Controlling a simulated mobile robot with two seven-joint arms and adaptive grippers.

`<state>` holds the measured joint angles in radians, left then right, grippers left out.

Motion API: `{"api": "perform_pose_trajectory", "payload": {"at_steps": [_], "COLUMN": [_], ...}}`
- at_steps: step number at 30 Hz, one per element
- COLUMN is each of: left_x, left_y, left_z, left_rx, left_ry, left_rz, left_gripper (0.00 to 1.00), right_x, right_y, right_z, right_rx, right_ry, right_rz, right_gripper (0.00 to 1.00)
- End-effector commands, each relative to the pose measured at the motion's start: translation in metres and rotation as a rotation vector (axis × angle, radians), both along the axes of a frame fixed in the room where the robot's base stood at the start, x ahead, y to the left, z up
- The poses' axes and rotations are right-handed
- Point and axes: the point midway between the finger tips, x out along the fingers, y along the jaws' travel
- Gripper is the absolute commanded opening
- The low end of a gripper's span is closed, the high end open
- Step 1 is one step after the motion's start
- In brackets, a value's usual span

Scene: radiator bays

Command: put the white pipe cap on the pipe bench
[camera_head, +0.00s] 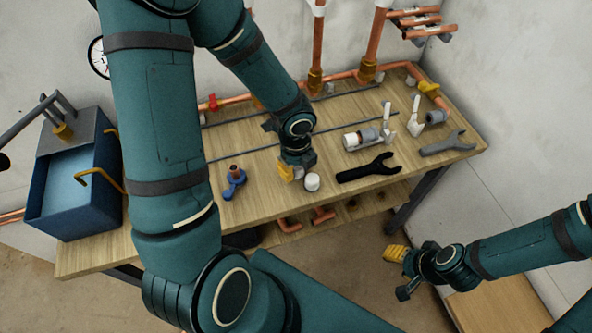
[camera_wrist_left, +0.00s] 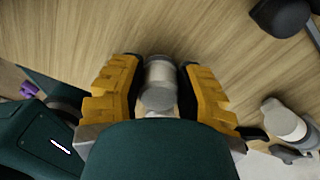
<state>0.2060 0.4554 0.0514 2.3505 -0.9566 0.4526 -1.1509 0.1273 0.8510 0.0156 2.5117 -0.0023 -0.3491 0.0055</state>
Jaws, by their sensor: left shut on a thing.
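The white pipe cap (camera_head: 312,182) is a short, pale cylinder near the front edge of the wooden pipe bench (camera_head: 270,204). My left gripper (camera_head: 297,175) reaches down over the bench and is shut on the cap. In the left wrist view the yellow fingers (camera_wrist_left: 160,93) sit on both sides of the cap (camera_wrist_left: 159,84), with bench wood behind it. Whether the cap touches the bench top is hard to tell. My right gripper (camera_head: 395,253) hangs off the bench at the lower right; its finger gap does not show clearly.
A dark wrench (camera_head: 366,170) and a white-and-grey cylinder (camera_head: 362,138) lie to the right of the cap. A blue fitting with copper (camera_head: 233,183) stands to its left. A grey wrench (camera_head: 447,146) lies at the right end. A blue bin (camera_head: 72,190) stands at the left.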

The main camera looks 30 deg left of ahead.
Motion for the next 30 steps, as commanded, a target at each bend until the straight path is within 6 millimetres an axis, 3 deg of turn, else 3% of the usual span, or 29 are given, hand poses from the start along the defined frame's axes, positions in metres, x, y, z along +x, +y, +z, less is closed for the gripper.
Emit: {"api": "perform_pose_trajectory", "payload": {"at_steps": [2, 13, 14, 15, 16, 26, 30], "left_x": [0.000, 0.000, 0.000, 0.000, 0.000, 0.000, 0.001], "left_y": [0.000, 0.000, 0.000, 0.000, 0.000, 0.000, 0.000], "left_z": [-0.008, -0.011, -0.010, -0.010, -0.010, -0.008, 0.005], "left_rx": [0.000, 0.000, 0.000, 0.000, 0.000, 0.000, 0.000], "left_ry": [-0.001, -0.001, -0.001, -0.001, -0.001, -0.001, -0.003], "left_rz": [-0.001, 0.000, 0.000, 0.000, 0.000, 0.000, 0.002], "left_gripper": [0.12, 0.12, 0.45, 0.59, 0.62, 0.62, 0.62], "right_x": [0.000, 0.001, 0.001, 0.001, 0.001, 0.001, 0.000], "right_y": [0.000, 0.000, 0.000, 0.000, 0.000, 0.000, 0.000], "right_z": [-0.005, -0.007, -0.007, -0.006, -0.006, -0.005, 0.003], "right_rx": [0.000, 0.000, 0.000, 0.000, 0.000, 0.000, 0.000], "right_ry": [0.000, -0.002, -0.002, -0.002, -0.002, -0.002, -0.001], "right_rz": [0.000, 0.000, 0.000, 0.000, 0.000, 0.000, 0.000], "right_gripper": [0.47, 0.47, 0.47, 0.47, 0.47, 0.47, 0.47]}}
